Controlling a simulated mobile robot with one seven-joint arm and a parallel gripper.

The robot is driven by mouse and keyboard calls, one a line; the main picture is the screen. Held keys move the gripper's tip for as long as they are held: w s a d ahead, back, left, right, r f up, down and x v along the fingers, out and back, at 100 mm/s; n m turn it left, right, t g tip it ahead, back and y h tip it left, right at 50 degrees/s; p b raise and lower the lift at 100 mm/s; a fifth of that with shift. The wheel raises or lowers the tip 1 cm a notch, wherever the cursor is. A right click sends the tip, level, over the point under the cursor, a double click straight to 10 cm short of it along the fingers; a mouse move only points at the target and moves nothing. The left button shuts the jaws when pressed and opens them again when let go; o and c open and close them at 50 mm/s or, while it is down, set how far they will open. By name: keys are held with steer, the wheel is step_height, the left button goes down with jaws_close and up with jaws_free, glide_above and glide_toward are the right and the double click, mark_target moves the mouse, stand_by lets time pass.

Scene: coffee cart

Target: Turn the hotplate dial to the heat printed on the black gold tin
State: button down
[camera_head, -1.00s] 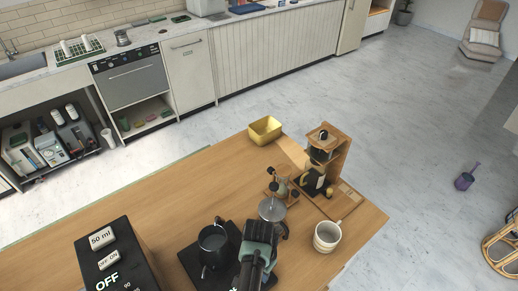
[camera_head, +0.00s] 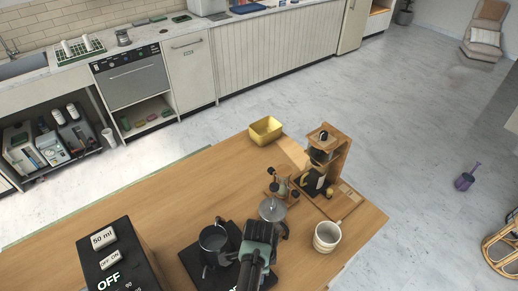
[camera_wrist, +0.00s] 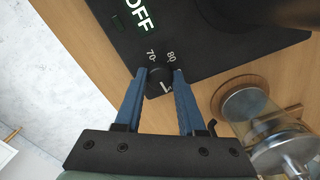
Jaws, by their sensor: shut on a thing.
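The hotplate (camera_head: 192,262) is a flat black slab on the wooden table, with a dark grey pitcher (camera_head: 214,240) standing on it. My gripper (camera_wrist: 158,74) is shut on the dial, with one blue finger on each side. In the head view my gripper (camera_head: 258,250) hides the dial. I cannot make out the black gold tin or any printed heat on it.
In the head view a wooden coffee stand (camera_head: 338,160), a cream mug (camera_head: 327,237) and a yellow box (camera_head: 265,130) stand beyond. A black machine (camera_head: 125,265) is at left. The table's left-middle is clear.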

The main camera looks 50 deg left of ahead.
steer(key=shift+w+r+m, duration=0.1)
steer(key=shift+m, duration=0.2)
stand_by(0.4)
steer(key=c, duration=0.5)
jaws_free()
step_height(320, 180, up, 13)
steer(key=b, duration=0.1)
steer(key=shift+b, duration=0.3)
